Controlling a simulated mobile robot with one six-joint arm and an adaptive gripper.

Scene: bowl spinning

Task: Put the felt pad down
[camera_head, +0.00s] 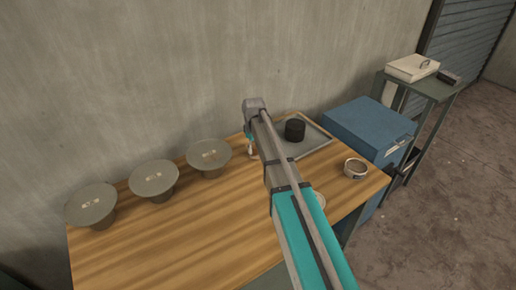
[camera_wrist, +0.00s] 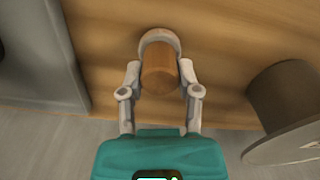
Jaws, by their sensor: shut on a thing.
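In the wrist view, my gripper (camera_wrist: 160,75) is shut on the felt pad (camera_wrist: 160,40), which shows as a brown cylinder between the fingers with a pale rounded end beyond it. The pale end is over the wooden table (camera_wrist: 222,55); I cannot tell whether it touches. The grey tray (camera_wrist: 40,60) is on the left in the wrist view, apart from the pad. In the head view, the tray (camera_head: 314,144) lies at the back right of the table, and my arm hides most of the gripper beside its left edge.
Three grey discs on round bases (camera_head: 91,203) (camera_head: 153,178) (camera_head: 208,154) stand along the back left. A black cylinder (camera_head: 295,130) stands in the tray. A round tin (camera_head: 355,168) sits at the right. A blue cabinet (camera_head: 365,125) adjoins the table. The front left is clear.

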